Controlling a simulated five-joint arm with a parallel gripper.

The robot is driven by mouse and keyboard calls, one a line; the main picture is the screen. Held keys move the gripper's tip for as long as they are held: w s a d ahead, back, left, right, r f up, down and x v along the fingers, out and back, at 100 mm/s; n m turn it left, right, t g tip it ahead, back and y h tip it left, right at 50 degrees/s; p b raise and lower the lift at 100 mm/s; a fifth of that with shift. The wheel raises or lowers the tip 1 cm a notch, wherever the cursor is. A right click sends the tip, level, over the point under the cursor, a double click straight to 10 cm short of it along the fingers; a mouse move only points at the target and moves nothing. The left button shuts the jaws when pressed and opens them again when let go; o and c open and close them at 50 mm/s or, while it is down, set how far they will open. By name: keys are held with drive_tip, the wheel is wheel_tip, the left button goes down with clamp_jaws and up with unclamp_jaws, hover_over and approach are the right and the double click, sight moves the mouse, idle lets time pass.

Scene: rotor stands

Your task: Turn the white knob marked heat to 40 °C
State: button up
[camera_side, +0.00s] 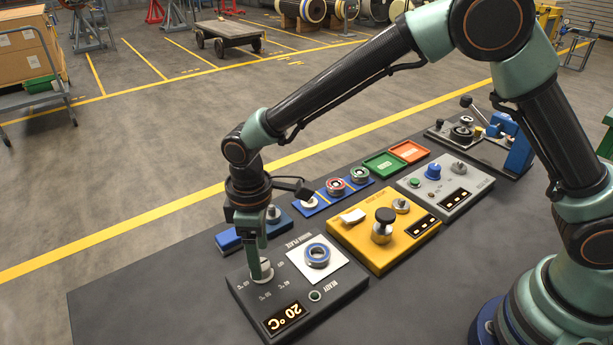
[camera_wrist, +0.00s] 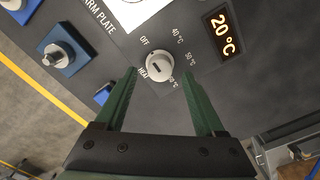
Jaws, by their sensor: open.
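The white heat knob (camera_wrist: 159,67) is on the dark grey warm plate panel (camera_side: 347,287), with OFF, 40 °C, 50 °C and another, partly hidden temperature mark around it. A short dark line shows on the knob's top; which mark it points to I cannot tell. The display (camera_wrist: 222,34) reads 20 °C. My gripper (camera_wrist: 160,77) is open, with its green fingertips on either side of the knob and gaps visible. In the side view, my gripper (camera_side: 258,264) points down at the knob (camera_side: 266,267) and partly hides it.
On the same panel are a white plate with a blue-rimmed ring (camera_side: 317,254) and a round ready lamp (camera_side: 315,295). A blue fixture (camera_side: 228,240) stands just behind. A yellow panel (camera_side: 378,262) with knobs stands to the right. The dark bench at the front left is clear.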

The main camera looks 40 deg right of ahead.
drive_tip(key=shift+f, duration=1.25)
clamp_jaws()
drive_tip(key=shift+m, duration=0.3)
drive_tip(key=m, duration=0.5)
drive_tip(key=shift+m, duration=0.4)
drive_tip(key=m, duration=0.5)
drive_tip(key=shift+r, duration=0.1)
drive_tip(key=shift+m, duration=0.3)
